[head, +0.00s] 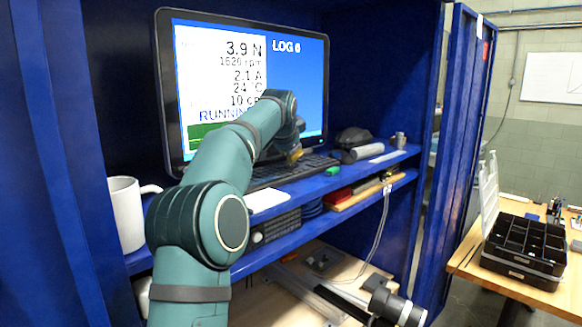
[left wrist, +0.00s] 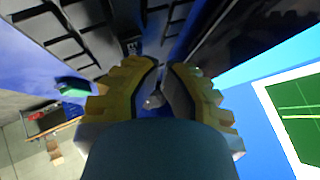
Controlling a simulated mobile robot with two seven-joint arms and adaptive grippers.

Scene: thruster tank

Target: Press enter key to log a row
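The black keyboard (head: 318,163) lies on the blue shelf below the monitor (head: 312,85); my left arm covers part of it. My left gripper (head: 295,156) is over the keyboard's right part. In the left wrist view its yellow fingers (left wrist: 161,75) are close together with only a narrow gap and hold nothing. Keys of the keyboard (left wrist: 70,30) fill the upper left there. My right gripper is not in view.
A white mug (head: 126,214) stands at the shelf's left. A green item (head: 333,171) and a grey cylinder (head: 362,152) lie right of the keyboard. A lower shelf holds several items. A black organizer (head: 525,250) sits on a wooden table at right.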

